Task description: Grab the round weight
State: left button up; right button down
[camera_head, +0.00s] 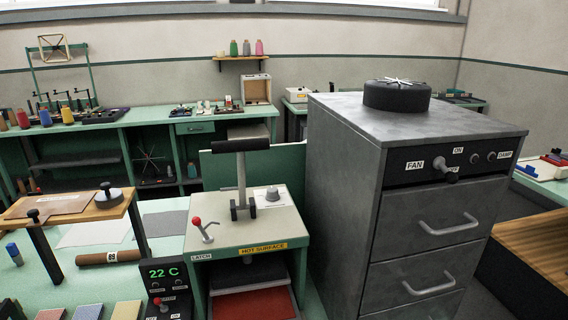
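A dark round weight (109,199) with an upright knob sits on the right end of a raised wooden board (72,210) at the left. Neither of my grippers shows in the head view.
A machine marked HOT SURFACE (262,247) stands in the middle, with a T-shaped handle and a red-knobbed lever. A tall grey cabinet (345,190) blocks the right. A brown roll (110,257) and a temperature display (164,273) are near the board.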

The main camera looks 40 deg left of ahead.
aim_at(109, 197)
jog(key=k+j+u, duration=0.1)
jog(key=u, duration=2.2)
jog(key=j, duration=0.65)
jog(key=i+j, duration=0.1)
jog(key=j, duration=0.55)
